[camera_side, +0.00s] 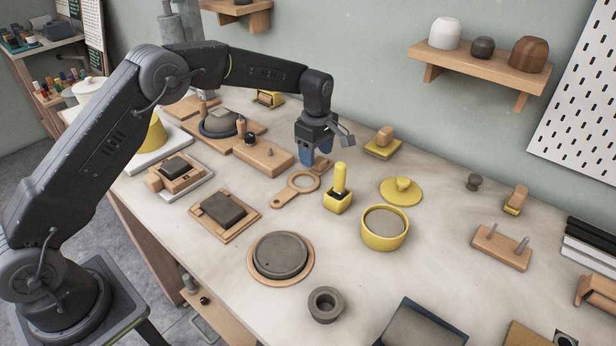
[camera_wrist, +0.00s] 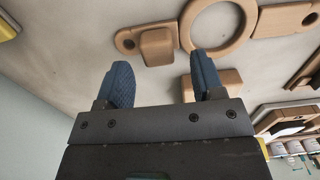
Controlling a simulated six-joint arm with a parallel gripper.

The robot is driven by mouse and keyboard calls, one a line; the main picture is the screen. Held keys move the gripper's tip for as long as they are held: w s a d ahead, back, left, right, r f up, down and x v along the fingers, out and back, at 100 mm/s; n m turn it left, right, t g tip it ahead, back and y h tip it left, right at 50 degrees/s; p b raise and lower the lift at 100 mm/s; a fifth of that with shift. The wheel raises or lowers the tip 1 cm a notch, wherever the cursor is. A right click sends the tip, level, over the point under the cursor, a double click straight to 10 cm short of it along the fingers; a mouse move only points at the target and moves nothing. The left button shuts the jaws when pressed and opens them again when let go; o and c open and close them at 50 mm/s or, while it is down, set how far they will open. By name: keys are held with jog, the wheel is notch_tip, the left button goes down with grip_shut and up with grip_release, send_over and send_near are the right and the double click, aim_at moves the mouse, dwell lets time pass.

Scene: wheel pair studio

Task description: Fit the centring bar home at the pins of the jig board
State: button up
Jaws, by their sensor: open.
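The centring bar (camera_side: 304,183) is a flat wooden bar with a large ring in its middle, lying on the worktop. In the wrist view its ring (camera_wrist: 217,45), a raised grip block and a small hole at one end show. My gripper (camera_side: 318,160) hangs over the block end of the bar. Its blue fingers (camera_wrist: 162,65) are open and empty, and the grip block is ahead of the gap between them. The jig board (camera_side: 501,247), a wooden board with two upright grey pins, stands apart at the right of the side view.
A yellow-handled tool (camera_side: 339,188) stands close right of the bar. A wooden block with a pin (camera_side: 263,155) lies left of my gripper. A yellow bowl (camera_side: 385,228) and yellow lid (camera_side: 401,191) lie between bar and board. Clear worktop surrounds much of the board.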

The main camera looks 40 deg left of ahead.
jog(key=shift+f, duration=0.7)
jog(key=shift+c, duration=0.3)
jog(key=c, duration=0.9)
jog(key=shift+c, duration=0.2)
notch_tip(320, 180, up, 4)
jog(key=shift+r, duration=0.25)
jog(key=s+a+r, duration=0.5)
jog(key=a+r, duration=0.1)
jog(key=a, duration=0.4)
jog(key=shift+a+r, duration=0.25)
jog(key=shift+a, duration=0.05)
